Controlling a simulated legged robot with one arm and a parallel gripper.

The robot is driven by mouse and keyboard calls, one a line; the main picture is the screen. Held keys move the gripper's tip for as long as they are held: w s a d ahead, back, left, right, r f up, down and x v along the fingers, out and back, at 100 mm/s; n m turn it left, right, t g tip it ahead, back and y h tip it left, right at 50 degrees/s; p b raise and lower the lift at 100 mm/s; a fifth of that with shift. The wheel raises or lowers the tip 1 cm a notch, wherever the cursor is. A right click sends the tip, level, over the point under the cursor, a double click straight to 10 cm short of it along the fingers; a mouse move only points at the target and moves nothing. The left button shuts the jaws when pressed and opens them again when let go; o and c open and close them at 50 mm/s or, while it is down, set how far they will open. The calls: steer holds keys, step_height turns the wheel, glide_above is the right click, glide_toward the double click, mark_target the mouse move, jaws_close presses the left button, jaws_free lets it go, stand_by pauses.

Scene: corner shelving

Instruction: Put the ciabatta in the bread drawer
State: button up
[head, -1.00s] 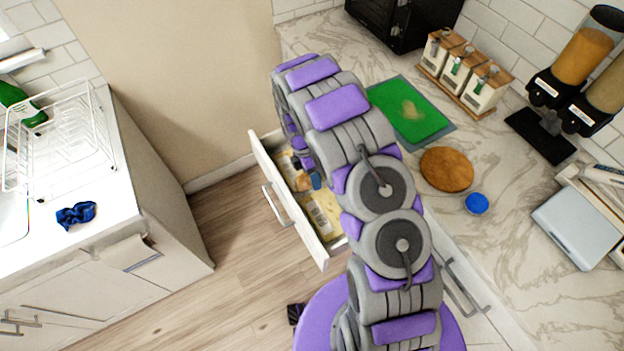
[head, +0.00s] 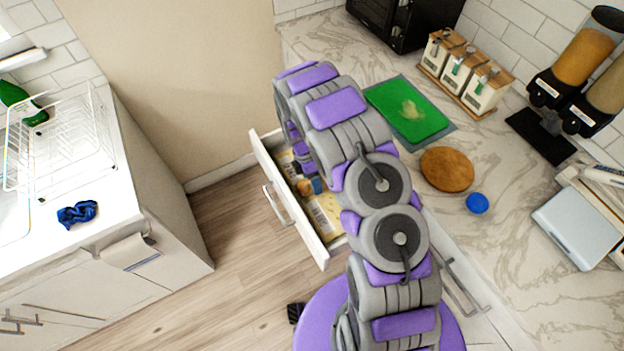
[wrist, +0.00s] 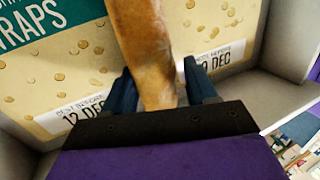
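The ciabatta (wrist: 148,45) is a long golden-brown loaf in the wrist view, running from the top edge down between my fingers. A small brown part of it (head: 305,187) shows in the head view inside the open drawer (head: 290,205). My gripper (wrist: 162,92) has its two dark blue fingers on either side of the loaf, with a narrow gap at the right finger, so it looks open around it. In the head view its blue tip (head: 317,185) is low in the drawer. My arm hides the drawer's far right part.
A wraps packet (wrist: 75,75) with date labels lies under the loaf, and pale packets (head: 325,215) fill the drawer's near end. The counter above holds a green cutting board (head: 408,108), a round wooden board (head: 447,169) and a blue lid (head: 477,203). Floor (head: 225,260) left of the drawer is clear.

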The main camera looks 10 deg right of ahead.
steer(key=o, duration=0.3)
steer(key=shift+r, duration=0.1)
steer(key=shift+r+b, duration=0.45)
steer(key=shift+r, duration=0.1)
steer(key=p+v, duration=0.2)
steer(key=v, duration=1)
steer(key=s+d+r+m, duration=0.3)
steer(key=s+r+m, duration=0.3)
steer(key=r, duration=0.6)
steer(key=s+d+r+m+t+y, duration=0.1)
steer(key=s+r+m, duration=0.45)
steer(key=s, duration=0.45)
steer(key=s+d+r+m, duration=0.1)
steer(key=s+r+m, duration=0.45)
steer(key=s, duration=0.35)
steer(key=s+m, duration=0.1)
steer(key=s, duration=0.3)
steer(key=s+m, duration=0.1)
steer(key=s, duration=0.3)
steer(key=s+m, duration=0.2)
steer(key=s, duration=0.2)
steer(key=shift+s+a+r+t+y, duration=0.2)
steer(key=shift+r+t+y, duration=0.1)
steer(key=shift+r+t, duration=0.1)
